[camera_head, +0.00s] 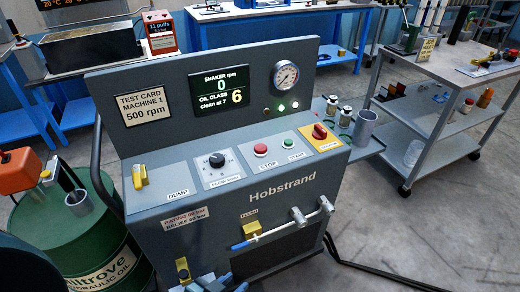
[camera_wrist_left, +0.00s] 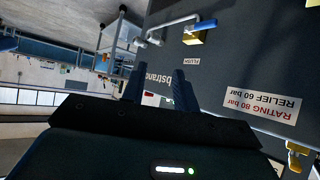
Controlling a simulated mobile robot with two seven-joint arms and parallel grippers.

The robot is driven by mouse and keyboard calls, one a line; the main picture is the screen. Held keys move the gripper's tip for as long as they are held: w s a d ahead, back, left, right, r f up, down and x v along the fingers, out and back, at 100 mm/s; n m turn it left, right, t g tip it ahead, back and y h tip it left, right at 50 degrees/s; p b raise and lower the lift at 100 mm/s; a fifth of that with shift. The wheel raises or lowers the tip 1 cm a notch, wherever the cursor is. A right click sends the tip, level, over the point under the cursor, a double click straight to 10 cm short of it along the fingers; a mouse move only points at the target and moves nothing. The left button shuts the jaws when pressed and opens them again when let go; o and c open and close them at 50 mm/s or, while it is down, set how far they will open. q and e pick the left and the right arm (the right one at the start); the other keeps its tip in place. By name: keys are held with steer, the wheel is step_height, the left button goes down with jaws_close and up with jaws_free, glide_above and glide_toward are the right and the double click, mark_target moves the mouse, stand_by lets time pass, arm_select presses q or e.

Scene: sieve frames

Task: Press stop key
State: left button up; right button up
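The stop key is a red round button (camera_head: 261,150) on a white plate marked STOP, on the sloping top of the grey machine (camera_head: 160,215). The green START button (camera_head: 288,142) is to its right. My left gripper (camera_head: 215,283) shows at the bottom edge, low in front of the machine and well below the stop key. In the left wrist view its two fingers (camera_wrist_left: 159,85) stand apart with nothing held between them. That view shows the machine front upside down; a small white and red patch between the fingers is too small to identify. My right gripper is not in view.
A black flow knob (camera_head: 217,160), a yellow dump lever (camera_head: 140,176) and a red rotary switch (camera_head: 320,131) share the panel. A pipe with blue handle (camera_head: 243,245) juts from the front. The display (camera_head: 219,88) reads 0 rpm. A green oil drum (camera_head: 100,240) stands left.

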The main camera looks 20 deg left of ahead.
arm_select(q)
jaws_close()
stand_by(1.4)
